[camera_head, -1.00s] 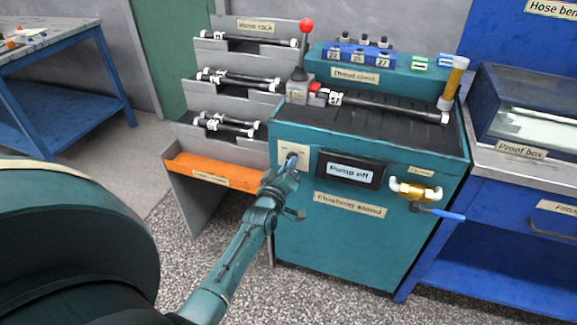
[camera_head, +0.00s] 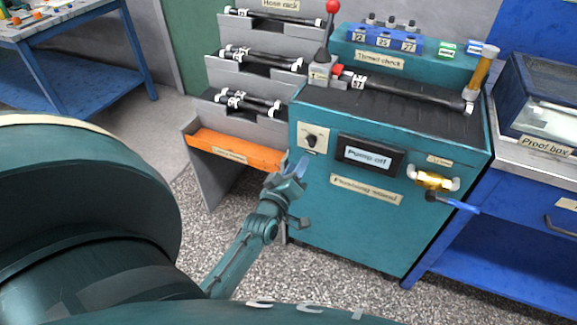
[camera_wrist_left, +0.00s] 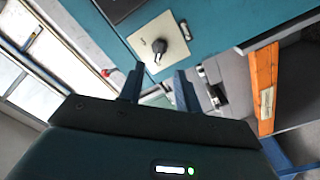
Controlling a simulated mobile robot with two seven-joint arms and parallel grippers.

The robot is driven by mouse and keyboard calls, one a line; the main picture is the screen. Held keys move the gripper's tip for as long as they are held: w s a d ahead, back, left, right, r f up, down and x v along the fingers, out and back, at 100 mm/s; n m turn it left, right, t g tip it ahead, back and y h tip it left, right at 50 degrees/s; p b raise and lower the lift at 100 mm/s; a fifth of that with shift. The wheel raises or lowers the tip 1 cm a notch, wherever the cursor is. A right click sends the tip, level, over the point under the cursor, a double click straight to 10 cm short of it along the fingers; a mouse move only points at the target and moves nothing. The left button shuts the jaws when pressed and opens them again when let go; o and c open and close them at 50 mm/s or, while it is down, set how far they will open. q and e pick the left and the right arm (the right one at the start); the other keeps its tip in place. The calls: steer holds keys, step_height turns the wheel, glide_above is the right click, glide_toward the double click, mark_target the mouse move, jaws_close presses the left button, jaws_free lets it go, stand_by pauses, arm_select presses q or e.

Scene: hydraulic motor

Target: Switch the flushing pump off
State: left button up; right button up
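The teal flushing stand (camera_head: 330,235) has a cream plate with a black rotary knob (camera_head: 311,140) at its upper left front. The display (camera_head: 368,155) beside it reads "Pump off". My left gripper (camera_head: 300,168) is just below and left of the knob, apart from it. In the left wrist view the knob (camera_wrist_left: 159,46) lies beyond the two fingers of the left gripper (camera_wrist_left: 158,84), which are spread with nothing between them. My right gripper is not in view.
A brass valve with a blue lever (camera_head: 450,202) sticks out at the stand's right front. A red-knobbed lever (camera_head: 325,40) and a hose (camera_head: 400,91) are on top. An orange tray (camera_head: 235,150) is left of the stand. The blue bench (camera_head: 500,235) is at right.

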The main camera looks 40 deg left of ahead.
arm_select(q)
steer(key=v, duration=0.5)
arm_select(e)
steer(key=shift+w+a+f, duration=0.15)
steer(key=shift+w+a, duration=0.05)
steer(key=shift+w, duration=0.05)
